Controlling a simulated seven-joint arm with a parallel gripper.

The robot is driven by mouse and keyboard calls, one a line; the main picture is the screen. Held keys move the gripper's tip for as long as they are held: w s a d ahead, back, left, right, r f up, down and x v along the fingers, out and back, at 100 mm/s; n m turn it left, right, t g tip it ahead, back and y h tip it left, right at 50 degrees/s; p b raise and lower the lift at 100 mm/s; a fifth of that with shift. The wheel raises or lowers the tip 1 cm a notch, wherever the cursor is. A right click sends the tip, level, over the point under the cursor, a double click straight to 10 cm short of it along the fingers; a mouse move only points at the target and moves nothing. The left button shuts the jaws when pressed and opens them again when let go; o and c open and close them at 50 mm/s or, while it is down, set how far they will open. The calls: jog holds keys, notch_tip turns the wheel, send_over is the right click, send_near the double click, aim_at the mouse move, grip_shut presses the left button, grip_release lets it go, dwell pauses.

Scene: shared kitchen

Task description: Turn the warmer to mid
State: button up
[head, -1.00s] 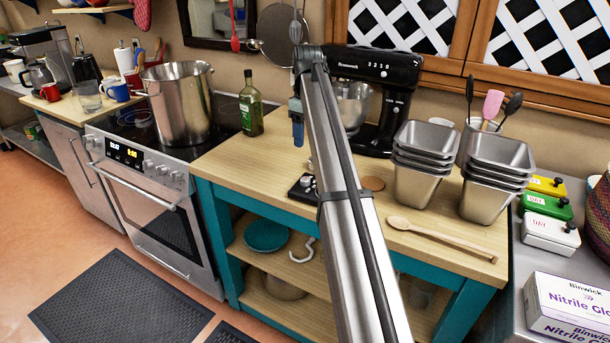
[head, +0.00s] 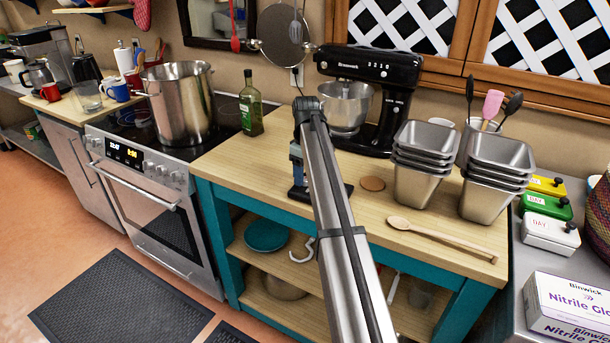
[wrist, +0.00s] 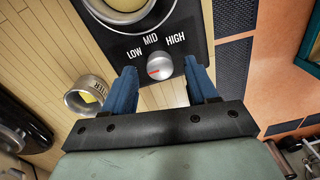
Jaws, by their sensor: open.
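The warmer (wrist: 190,22) is a black panel marked LOW, MID and HIGH, with a round, metal-rimmed, pale-topped part above. Its silver knob (wrist: 160,67) has a red mark at its left side, near the LOW end and away from MID. My gripper (wrist: 159,68) is open, with one blue finger on each side of the knob; whether they touch it I cannot tell. In the head view my gripper (head: 297,178) points down over the table's front edge, and my arm hides most of the warmer (head: 341,191).
The wooden table (head: 245,170) also holds a green bottle (head: 251,108), a black stand mixer (head: 385,75), stacked metal pans (head: 424,155), a brown disc (head: 373,183) and a wooden spoon (head: 440,233).

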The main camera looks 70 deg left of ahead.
jog(key=shift+f, duration=0.45)
jog(key=c, duration=1.1)
